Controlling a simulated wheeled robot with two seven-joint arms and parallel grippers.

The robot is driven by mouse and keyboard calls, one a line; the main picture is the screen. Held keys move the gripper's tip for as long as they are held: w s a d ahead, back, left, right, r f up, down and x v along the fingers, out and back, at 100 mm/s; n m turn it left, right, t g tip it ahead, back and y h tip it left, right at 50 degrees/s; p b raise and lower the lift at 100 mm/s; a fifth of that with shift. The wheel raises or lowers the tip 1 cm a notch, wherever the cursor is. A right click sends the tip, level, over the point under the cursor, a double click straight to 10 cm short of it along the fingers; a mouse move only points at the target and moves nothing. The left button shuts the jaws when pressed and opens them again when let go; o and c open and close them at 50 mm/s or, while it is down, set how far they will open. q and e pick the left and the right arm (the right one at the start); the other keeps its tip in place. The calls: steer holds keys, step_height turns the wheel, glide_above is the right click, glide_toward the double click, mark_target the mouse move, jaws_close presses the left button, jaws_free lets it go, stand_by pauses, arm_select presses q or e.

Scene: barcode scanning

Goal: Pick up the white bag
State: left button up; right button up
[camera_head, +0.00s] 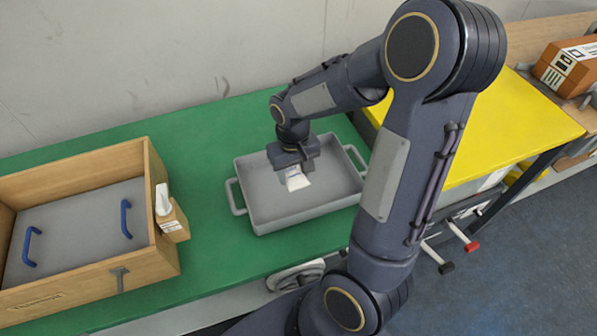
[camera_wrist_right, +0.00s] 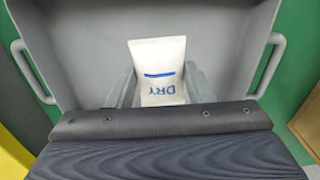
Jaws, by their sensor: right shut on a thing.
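The white bag (camera_head: 297,181) is small and shows below my right gripper (camera_head: 293,170), over the grey tray in the head view. In the right wrist view the bag (camera_wrist_right: 158,70) has a blue stripe and the blue letters "DRY". My right gripper's fingers (camera_wrist_right: 158,88) stand on either side of the bag and are shut on it. The grey tray (camera_head: 248,213) has a handle at each end and sits on the green table. I cannot tell whether the bag still touches the tray floor. My left gripper is not in view.
A wooden box (camera_head: 100,275) with a grey inside and blue handles stands at the left. A small brown box with a white device (camera_head: 168,212) is beside it. A yellow surface (camera_head: 500,125) lies at the right, with an orange-brown box (camera_head: 568,68) behind. Green table between the box and tray is clear.

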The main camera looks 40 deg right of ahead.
steer(key=s+a+r, duration=0.5)
steer(key=a+r, duration=0.1)
steer(key=a, duration=0.4)
steer(key=shift+r, duration=0.35)
stand_by(0.6)
